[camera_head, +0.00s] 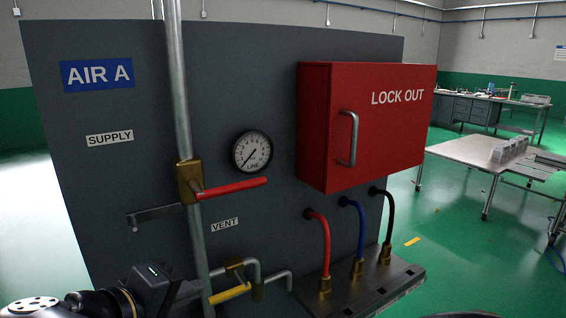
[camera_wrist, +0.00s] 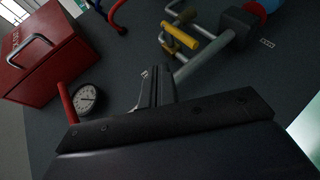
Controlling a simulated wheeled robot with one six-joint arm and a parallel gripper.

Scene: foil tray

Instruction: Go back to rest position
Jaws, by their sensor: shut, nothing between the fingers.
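In the wrist view my gripper (camera_wrist: 156,88) has its two dark fingers pressed together, with nothing between them. It points toward the grey panel and looks clear of the valves and pipes. In the head view a dark part of my arm shows at the lower left, in front of the panel (camera_head: 100,190); the fingertips cannot be made out there. The red valve lever (camera_head: 235,188) lies nearly level, pointing right from the brass valve on the upright pipe. The yellow lever (camera_head: 230,293) sits low, by the VENT label; it also shows in the wrist view (camera_wrist: 180,37).
A red LOCK OUT box (camera_head: 365,125) with its door closed juts from the panel's right. A round gauge (camera_head: 252,151) is left of it. Red, blue and black hoses stand below. A grey bracket (camera_head: 150,215) sticks out left of the pipe. A table (camera_head: 480,152) stands farther right.

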